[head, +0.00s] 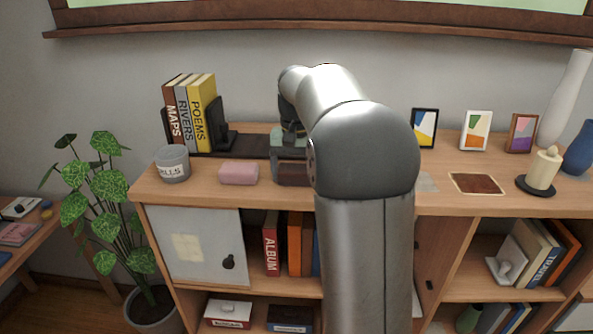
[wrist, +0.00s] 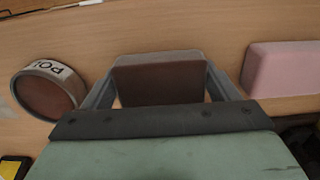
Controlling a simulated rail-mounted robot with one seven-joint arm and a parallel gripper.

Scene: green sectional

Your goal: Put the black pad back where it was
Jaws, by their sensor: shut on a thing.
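My gripper (wrist: 160,88) is shut on a block-like dark pad (wrist: 160,80), its fingers on either side of it. The pad has a dark brown face and a grey edge; it looks more brown than black. In the head view my gripper (head: 289,145) points down over the cabinet top, left of my arm, with the pad (head: 293,173) below it. I cannot tell whether the pad touches the wood. A pink block (head: 238,173) lies just left of it; it is on the right in the wrist view (wrist: 285,70).
A round labelled tin (wrist: 45,90) stands near the pad, hidden in the head view. A grey cup (head: 172,163) and upright books (head: 190,110) stand left. A dark strip (head: 240,145) lies behind the pink block. Frames, a candle (head: 543,170) and vases stand right.

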